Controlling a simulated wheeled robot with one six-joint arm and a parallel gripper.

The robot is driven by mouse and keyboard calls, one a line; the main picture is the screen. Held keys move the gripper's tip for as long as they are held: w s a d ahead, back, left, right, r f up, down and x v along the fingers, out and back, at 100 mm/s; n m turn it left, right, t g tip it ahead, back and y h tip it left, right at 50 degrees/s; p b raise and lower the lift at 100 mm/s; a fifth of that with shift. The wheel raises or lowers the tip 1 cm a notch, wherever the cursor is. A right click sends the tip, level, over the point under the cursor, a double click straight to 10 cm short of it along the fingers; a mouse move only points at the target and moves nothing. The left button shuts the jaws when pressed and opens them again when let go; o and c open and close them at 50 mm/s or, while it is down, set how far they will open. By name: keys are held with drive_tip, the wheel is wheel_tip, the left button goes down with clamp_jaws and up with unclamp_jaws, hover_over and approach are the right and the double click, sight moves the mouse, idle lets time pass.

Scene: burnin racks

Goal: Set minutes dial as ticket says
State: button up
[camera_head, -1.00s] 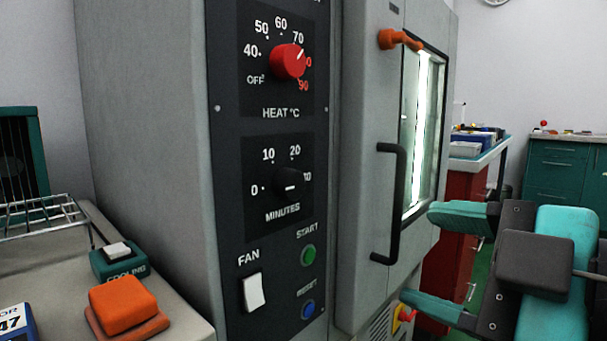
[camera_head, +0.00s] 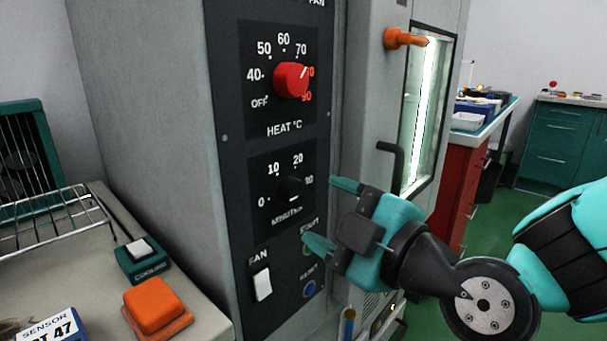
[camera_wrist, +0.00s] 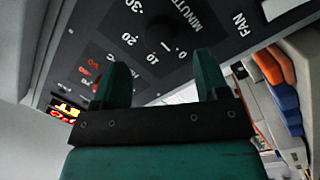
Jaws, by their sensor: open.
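The minutes dial is a small black knob (camera_head: 291,188) on the dark control panel, below the red heat knob (camera_head: 291,80). Its scale shows 0, 10, 20 and a partly hidden 30. A short white mark shows on the knob, but I cannot tell its exact setting. In the wrist view the minutes knob (camera_wrist: 160,32) lies just beyond and between my fingertips, apart from them. My gripper (camera_head: 329,214) is open and empty, just right of the dial; it also shows in the wrist view (camera_wrist: 161,62). I see no ticket that I can read.
Below the dial are a white fan switch (camera_head: 262,284), a partly hidden start button and a blue reset button (camera_head: 309,289). An orange door latch (camera_head: 402,39) and a black handle (camera_head: 391,165) stand out on the right. A bench with an orange block (camera_head: 154,303) is at left.

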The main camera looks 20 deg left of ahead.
sight(299, 196)
drive_tip(key=p+x, duration=0.1)
drive_tip(key=x, duration=0.4)
drive_tip(key=shift+w+a, duration=0.15)
drive_tip(key=shift+a, duration=0.15)
drive_tip(key=c, duration=0.9)
